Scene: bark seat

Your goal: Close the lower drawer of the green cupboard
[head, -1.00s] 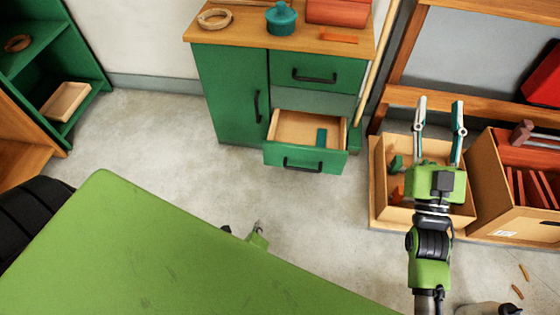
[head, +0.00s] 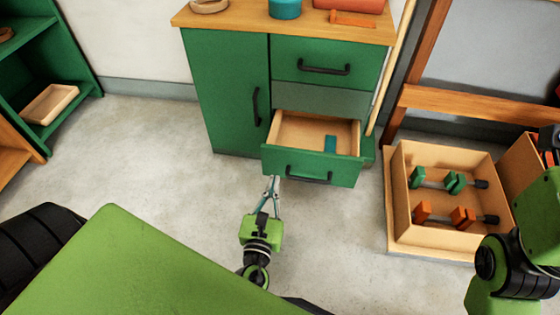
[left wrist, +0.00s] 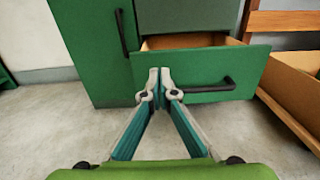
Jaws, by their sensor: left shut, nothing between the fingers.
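The green cupboard (head: 227,95) has a wooden top, a left door and two drawers at right. It also shows in the left wrist view (left wrist: 92,50). Its lower drawer (head: 313,165) is pulled out, with a teal block (head: 330,143) inside; the upper drawer (head: 325,67) is shut. In the left wrist view the lower drawer front (left wrist: 205,70) carries a black handle. My left gripper (head: 273,180) is shut and empty at the left part of that front, left of the handle (left wrist: 160,72). I cannot tell whether its tips touch. My right gripper's fingers are out of view.
A wooden crate (head: 394,225) with green and orange clamps stands to the right of the cupboard. A green shelf (head: 70,100) stands at the left. Concrete floor (head: 150,165) lies clear before the cupboard. My right arm is at the right edge.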

